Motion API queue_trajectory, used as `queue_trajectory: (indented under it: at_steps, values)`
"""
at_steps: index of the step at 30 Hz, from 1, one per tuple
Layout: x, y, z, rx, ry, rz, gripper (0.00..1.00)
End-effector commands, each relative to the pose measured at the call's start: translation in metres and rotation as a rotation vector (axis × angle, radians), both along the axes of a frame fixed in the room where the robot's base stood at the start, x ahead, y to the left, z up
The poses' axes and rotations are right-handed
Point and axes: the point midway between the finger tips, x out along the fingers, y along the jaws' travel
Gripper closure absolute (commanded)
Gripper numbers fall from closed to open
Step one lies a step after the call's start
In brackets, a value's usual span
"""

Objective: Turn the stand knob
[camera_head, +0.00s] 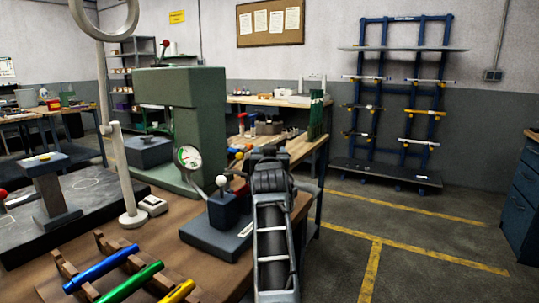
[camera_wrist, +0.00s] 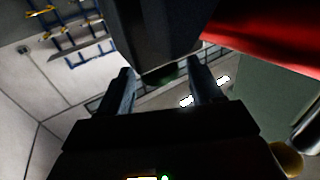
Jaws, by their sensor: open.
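A white ball (camera_head: 221,180) tops a short lever on the block. An orange-yellow round part (camera_head: 240,155) shows just behind, close to my wrist; I cannot tell which is the stand knob. My arm rises beside the stand's right side, and its wrist hides the fingers in the head view. In the wrist view my gripper (camera_wrist: 160,72) is open, with a dark block (camera_wrist: 165,30) in front of and between the fingers. A blurred red thing (camera_wrist: 275,40) is close at upper right.
A green press-like machine (camera_head: 195,110) stands behind the stand. A white ring-topped pole (camera_head: 125,170) and blue, green and yellow cylinders (camera_head: 135,283) on a wooden rack are to the left. The floor to the right is clear up to a blue wall rack (camera_head: 400,110).

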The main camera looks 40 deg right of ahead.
Motion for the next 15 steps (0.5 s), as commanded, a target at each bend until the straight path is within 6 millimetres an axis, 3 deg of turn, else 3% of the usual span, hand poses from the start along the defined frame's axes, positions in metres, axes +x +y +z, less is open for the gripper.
queue_trajectory:
  at_steps: [5,15]
  values:
    - [-0.007,0.007,-0.001,-0.001,0.0,0.001,0.35]
    - [-0.047,0.041,-0.002,-0.002,0.001,0.001,0.35]
